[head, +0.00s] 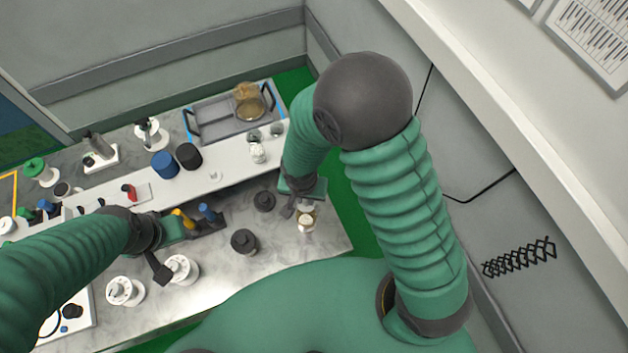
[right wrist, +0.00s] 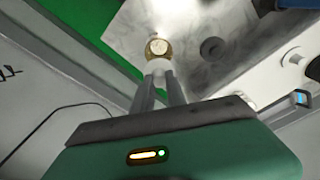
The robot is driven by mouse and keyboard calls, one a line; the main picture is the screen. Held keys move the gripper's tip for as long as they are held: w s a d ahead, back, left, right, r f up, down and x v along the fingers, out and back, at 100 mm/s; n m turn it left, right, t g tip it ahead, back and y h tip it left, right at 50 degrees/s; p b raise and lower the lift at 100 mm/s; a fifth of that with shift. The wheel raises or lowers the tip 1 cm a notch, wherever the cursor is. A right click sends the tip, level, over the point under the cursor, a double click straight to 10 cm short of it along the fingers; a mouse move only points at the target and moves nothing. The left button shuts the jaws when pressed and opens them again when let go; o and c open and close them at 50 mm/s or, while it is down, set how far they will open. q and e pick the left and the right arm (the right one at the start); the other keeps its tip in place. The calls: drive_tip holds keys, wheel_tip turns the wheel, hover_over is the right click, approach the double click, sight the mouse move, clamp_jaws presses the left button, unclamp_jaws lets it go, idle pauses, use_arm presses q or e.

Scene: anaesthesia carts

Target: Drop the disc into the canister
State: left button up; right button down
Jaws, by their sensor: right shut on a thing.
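My right gripper (head: 296,210) is at the right end of the marble counter, pointing down. In the right wrist view its fingers (right wrist: 158,82) are close together and shut on a small pale thing (right wrist: 157,68), probably the disc, mostly hidden between the tips. Just beyond the tips is a round, gold-rimmed container (right wrist: 158,47) with a pale inside, probably the canister. It also shows beside the gripper in the head view (head: 307,222). I cannot tell whether the held thing touches it. My left gripper (head: 160,262) is beside a white, round holed container (head: 181,269); its finger opening is unclear.
Dark round weights (head: 244,241) and (head: 264,201) stand left of the right gripper. A grey tray (head: 222,120) is at the back. The right wall is close to my right arm.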

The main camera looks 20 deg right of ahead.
drive_tip(key=shift+s+a, duration=0.15)
drive_tip(key=shift+a, duration=0.05)
wheel_tip(320, 180, down, 8)
drive_tip(key=b, duration=0.7)
drive_tip(key=shift+f, duration=0.25)
drive_tip(key=c, duration=1.3)
unclamp_jaws()
wheel_tip(320, 180, up, 7)
drive_tip(key=p, duration=0.5)
drive_tip(key=shift+r+p, duration=0.15)
drive_tip(key=shift+p, duration=0.25)
